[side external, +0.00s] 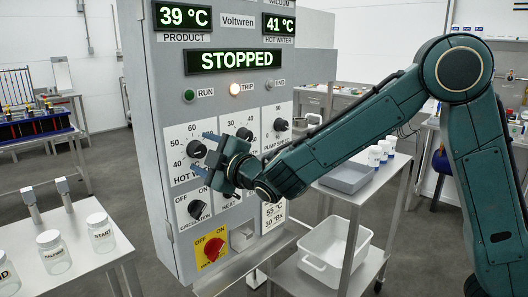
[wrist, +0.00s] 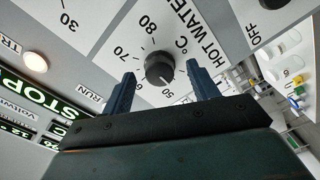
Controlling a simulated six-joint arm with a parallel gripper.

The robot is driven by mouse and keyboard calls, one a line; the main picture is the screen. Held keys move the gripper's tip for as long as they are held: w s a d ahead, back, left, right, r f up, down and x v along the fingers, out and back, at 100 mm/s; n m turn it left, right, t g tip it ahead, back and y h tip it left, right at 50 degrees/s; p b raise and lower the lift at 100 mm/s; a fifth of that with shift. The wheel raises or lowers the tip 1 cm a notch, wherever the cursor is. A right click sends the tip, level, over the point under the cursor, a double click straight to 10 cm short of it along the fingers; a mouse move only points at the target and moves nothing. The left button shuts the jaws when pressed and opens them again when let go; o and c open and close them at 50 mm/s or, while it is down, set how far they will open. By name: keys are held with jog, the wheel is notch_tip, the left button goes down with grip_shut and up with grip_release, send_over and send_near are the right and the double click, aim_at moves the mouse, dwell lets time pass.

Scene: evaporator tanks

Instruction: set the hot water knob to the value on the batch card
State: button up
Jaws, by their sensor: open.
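The hot water knob (side external: 196,149) is a black round knob on a white dial plate on the grey panel. In the wrist view the knob (wrist: 158,66) sits between my two fingers, with dial numbers around it. Its light mark seems to point toward the low numbers near my gripper; the exact value is hard to read. My gripper (side external: 207,152) is open in front of the dial, its blue fingers on either side of the knob with no clear contact. The batch card (side external: 273,215) on the panel is partly hidden by my arm; "55" and "30 °Bx" show.
The hot water display (side external: 280,25) reads 41 °C and the status display (side external: 234,60) reads STOPPED. The trip lamp (side external: 233,89) is lit. The circulation knob (side external: 196,209) and a red switch (side external: 213,249) lie below. A trolley (side external: 352,198) stands right of the panel.

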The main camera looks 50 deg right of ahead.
jog(key=shift+w, duration=0.6)
jog(key=c, duration=1)
jog(key=shift+m, duration=0.3)
jog(key=m, duration=0.5)
jog(key=shift+m, duration=0.4)
jog(key=m, duration=0.5)
jog(key=shift+m, duration=0.3)
